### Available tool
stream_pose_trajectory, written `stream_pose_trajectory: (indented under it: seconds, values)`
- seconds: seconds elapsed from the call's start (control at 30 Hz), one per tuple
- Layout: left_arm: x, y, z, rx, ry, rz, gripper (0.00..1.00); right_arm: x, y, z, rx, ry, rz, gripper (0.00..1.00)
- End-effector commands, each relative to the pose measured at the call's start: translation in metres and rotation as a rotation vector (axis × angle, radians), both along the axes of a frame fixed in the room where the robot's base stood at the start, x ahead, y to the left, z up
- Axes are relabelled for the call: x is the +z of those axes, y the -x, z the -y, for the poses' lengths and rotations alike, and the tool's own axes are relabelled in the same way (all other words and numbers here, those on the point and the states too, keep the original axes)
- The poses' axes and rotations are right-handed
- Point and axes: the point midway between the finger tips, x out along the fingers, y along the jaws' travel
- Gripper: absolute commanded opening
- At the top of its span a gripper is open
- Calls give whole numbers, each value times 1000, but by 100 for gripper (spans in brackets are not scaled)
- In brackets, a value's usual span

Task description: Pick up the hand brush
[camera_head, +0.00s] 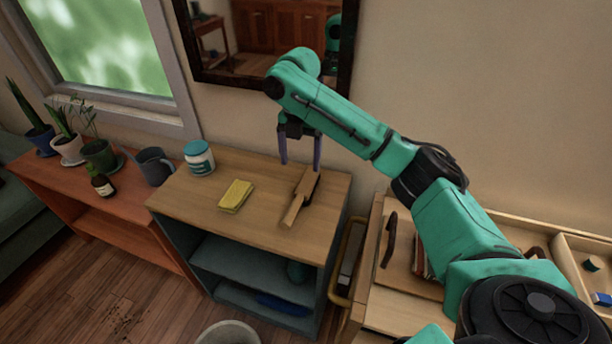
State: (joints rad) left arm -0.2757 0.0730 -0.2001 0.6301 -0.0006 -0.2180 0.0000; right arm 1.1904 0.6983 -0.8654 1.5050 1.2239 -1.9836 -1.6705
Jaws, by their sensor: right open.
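The hand brush (295,209) is a wooden piece lying on the light wood top of the shelf unit (252,229), near its right side. Its handle points toward the front edge, and its wider end lies toward the back. My right gripper (299,166) is open and points down above the wider end of the brush, with one finger to the left and one close to the brush in the picture. I cannot tell whether the fingers touch it. The jaws hold nothing. My left gripper is not in view.
A yellow sponge (236,196) and a white-and-teal jar (200,158) stand left of the brush. A framed mirror (262,79) hangs behind. A wooden drawer unit (385,300) is at right.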

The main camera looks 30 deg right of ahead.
Motion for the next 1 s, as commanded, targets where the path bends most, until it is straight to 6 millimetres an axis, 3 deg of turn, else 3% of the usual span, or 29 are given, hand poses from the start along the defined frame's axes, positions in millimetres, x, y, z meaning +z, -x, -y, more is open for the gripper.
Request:
stream_pose_trajectory:
  seconds: [0.27,0.37,0.63,0.87,1.0]
  values:
    - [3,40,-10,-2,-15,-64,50,-68,1,0,-2,1,-4,88]
    - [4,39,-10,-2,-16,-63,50,-80,1,0,-2,1,-1,88]
    - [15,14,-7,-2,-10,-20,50,-126,1,3,-1,1,-1,88]
    - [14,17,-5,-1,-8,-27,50,-132,0,2,-1,0,1,88]
    - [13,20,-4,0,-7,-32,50,-131,0,2,-1,0,1,38]
